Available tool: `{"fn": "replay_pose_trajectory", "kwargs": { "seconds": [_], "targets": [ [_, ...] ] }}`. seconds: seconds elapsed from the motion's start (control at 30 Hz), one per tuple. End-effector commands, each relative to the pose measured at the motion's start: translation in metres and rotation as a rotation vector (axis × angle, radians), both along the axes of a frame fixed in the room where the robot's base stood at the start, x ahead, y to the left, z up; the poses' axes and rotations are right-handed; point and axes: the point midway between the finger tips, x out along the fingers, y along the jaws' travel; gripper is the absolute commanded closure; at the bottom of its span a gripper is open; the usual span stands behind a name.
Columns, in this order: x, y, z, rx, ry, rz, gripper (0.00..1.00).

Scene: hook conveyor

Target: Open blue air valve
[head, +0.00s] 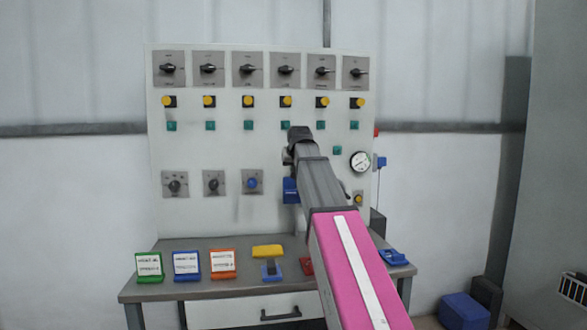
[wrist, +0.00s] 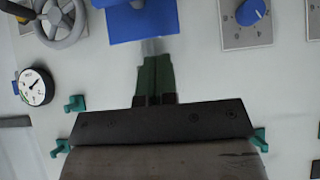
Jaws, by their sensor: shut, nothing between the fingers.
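A blue box-like part (wrist: 142,24) with a grey piece at its top edge is on the panel in the wrist view. In the head view the blue part (head: 290,190) shows beside my arm, which hides some of it. A smaller blue part (head: 381,162) sits right of the gauge. I cannot tell for certain which is the air valve. My gripper (wrist: 154,56) has its dark green fingers together and empty, with the tips just below the blue box in the wrist view. Whether they touch it is unclear. In the head view my arm hides the fingers.
A pressure gauge (wrist: 36,86) and a grey handwheel (wrist: 62,24) are at left in the wrist view; a blue knob (wrist: 250,12) is at right. The panel (head: 215,145) carries several switches and buttons. The bench (head: 210,243) below holds signs and small parts.

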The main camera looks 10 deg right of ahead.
Motion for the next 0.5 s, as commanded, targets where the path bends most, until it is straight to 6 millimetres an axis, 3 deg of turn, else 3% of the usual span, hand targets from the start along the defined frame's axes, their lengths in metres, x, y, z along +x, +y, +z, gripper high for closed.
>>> {"fn": "replay_pose_trajectory", "kwargs": {
  "seconds": [0.37,0.5],
  "targets": [
    [0.051,0.0,-0.049,0.0,0.001,0.0,1.0],
    [0.046,0.0,-0.07,0.0,0.001,0.0,1.0]
  ]
}}
